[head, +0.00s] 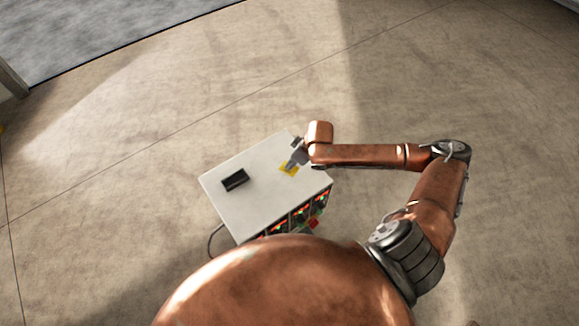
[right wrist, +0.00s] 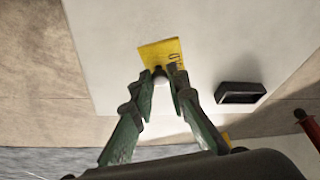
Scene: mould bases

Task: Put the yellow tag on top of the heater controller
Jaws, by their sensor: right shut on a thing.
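The heater controller (head: 240,205) is a box with a white top and a front panel of several red and green lit displays. Its white top also fills much of the right wrist view (right wrist: 230,45). The yellow tag (head: 289,170) shows over the right part of that top, and in the right wrist view (right wrist: 158,52) it sits at my fingertips with dark marks on it. My right gripper (head: 297,158) is shut on the tag. I cannot tell whether the tag touches the top. My left gripper is not in view.
A black handle-like block (head: 235,180) stands on the left part of the top, and it shows right of my fingers in the right wrist view (right wrist: 240,93). A red knob (head: 313,223) sticks out at the front. A cable (head: 213,240) hangs at the left. The floor around is clear.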

